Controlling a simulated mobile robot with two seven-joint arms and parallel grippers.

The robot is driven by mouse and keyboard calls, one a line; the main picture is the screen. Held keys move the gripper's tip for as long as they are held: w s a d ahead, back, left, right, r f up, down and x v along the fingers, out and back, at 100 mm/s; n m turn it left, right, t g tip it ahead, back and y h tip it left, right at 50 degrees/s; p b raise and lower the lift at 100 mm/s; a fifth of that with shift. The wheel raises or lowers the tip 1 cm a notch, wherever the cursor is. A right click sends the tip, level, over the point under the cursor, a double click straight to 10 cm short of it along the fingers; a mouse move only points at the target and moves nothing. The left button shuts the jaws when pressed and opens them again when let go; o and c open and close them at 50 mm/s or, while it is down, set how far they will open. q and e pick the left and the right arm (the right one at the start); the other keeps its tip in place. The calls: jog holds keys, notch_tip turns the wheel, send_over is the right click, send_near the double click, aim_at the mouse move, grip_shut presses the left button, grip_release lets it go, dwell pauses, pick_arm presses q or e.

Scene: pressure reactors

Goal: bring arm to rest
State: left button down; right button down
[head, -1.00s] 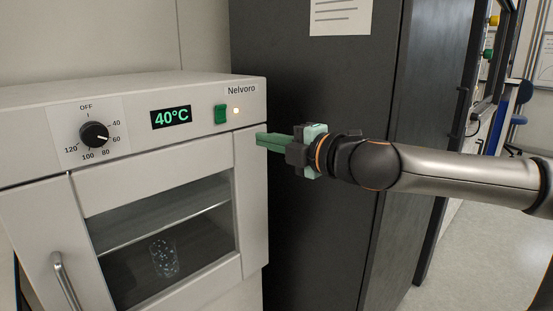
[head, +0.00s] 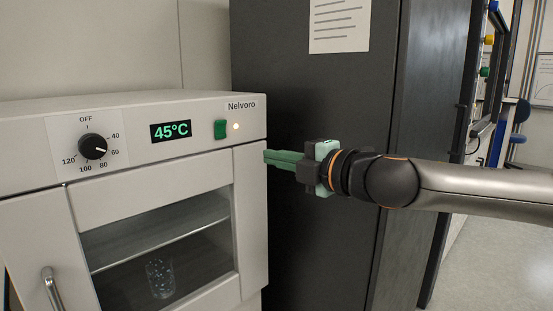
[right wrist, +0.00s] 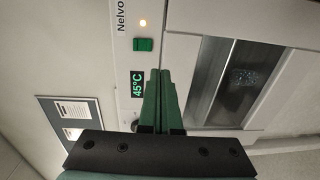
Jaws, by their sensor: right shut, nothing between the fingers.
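My right gripper (head: 268,157) is in the head view, with its arm coming in from the right. Its green fingers are shut and empty, and point left toward the right front edge of the white oven (head: 255,215). In the right wrist view the fingers (right wrist: 160,75) lie together in front of the oven's panel. I cannot tell how wide the gap to the oven is. My left gripper is not in view.
The oven has a dial (head: 92,146), a display (head: 171,131) reading 45°C, a green switch (head: 221,129) and a lit lamp. A glass beaker (head: 160,278) stands behind its window. A dark cabinet (head: 310,90) stands behind my gripper. Free floor shows at right.

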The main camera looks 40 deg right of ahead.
jog(key=shift+a+f, duration=0.1)
